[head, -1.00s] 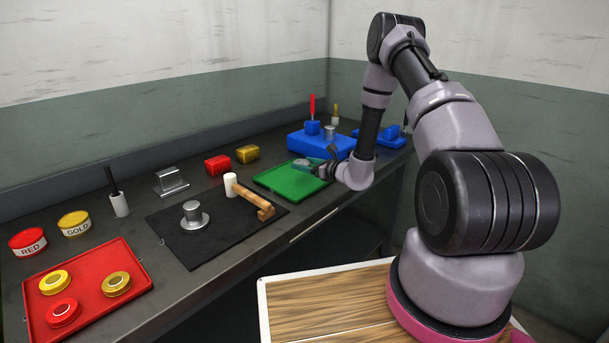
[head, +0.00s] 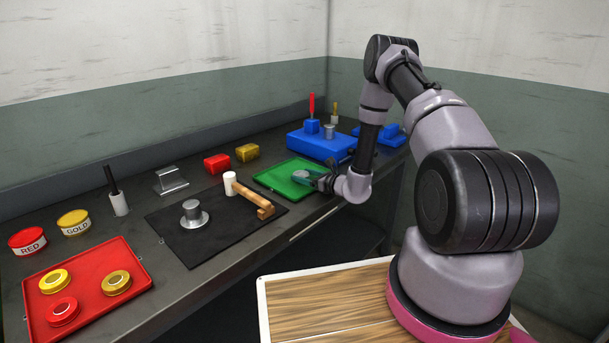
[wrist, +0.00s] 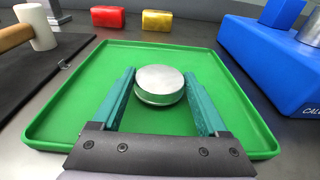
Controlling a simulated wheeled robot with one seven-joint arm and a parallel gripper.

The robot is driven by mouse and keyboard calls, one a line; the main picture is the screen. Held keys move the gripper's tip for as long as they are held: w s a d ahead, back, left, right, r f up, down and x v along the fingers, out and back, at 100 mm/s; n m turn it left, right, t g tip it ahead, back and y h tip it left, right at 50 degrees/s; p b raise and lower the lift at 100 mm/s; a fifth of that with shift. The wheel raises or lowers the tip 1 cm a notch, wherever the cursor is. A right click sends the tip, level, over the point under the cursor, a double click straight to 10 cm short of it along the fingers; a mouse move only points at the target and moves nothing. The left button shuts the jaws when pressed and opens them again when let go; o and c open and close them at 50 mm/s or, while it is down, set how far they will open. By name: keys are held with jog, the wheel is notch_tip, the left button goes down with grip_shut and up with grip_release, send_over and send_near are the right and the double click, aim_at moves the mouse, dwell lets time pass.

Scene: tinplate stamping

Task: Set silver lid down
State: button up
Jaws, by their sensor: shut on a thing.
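The silver lid (wrist: 160,84) is a round metal disc between the teal fingers of my gripper (wrist: 159,80) in the wrist view. My gripper is shut on it, one finger on each side. The lid is over the middle of the green tray (wrist: 75,105), low down; I cannot tell whether it touches the tray floor. In the head view the lid (head: 301,174) is small and partly covered by my gripper (head: 306,179), which reaches in from the right over the green tray (head: 275,181).
A blue block (head: 308,143) stands behind the green tray. A mallet (head: 252,198) lies on the black mat (head: 165,225) to the left. Red (head: 217,164) and yellow (head: 247,153) blocks sit behind. The red tray (head: 100,262) holds several lids. The rest of the green tray is bare.

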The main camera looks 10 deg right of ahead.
jog(key=o, duration=1.2)
jog(key=shift+r, duration=0.2)
jog(key=v, duration=1.2)
jog(key=shift+r, duration=0.35)
jog(key=s+a+r+n+g+y, duration=0.1)
jog(key=s+a+r+n+g, duration=0.35)
jog(key=r, duration=0.45)
jog(key=s+a+r+n+g+y, duration=0.25)
jog(key=r+n, duration=0.25)
jog(key=r, duration=0.3)
jog(key=s+a+r+n+g+y, duration=0.1)
jog(key=s+a+r+n+g, duration=0.35)
jog(key=r, duration=0.45)
jog(key=s+d+r+n+t+h, duration=0.1)
jog(key=s+d+r+n+h, duration=0.2)
jog(key=s+r+h, duration=0.1)
jog(key=s+d+r+n+t+h, duration=0.2)
jog(key=s+d+r+n+h, duration=0.1)
jog(key=s, duration=0.5)
jog(key=s+d+r+n+t+h, duration=0.2)
jog(key=s+d+r+n+h, duration=0.2)
jog(key=s+r, duration=0.2)
jog(key=shift+d+r+n+t+h, duration=0.25)
jog(key=shift+r+n+h, duration=0.1)
jog(key=shift+r, duration=0.45)
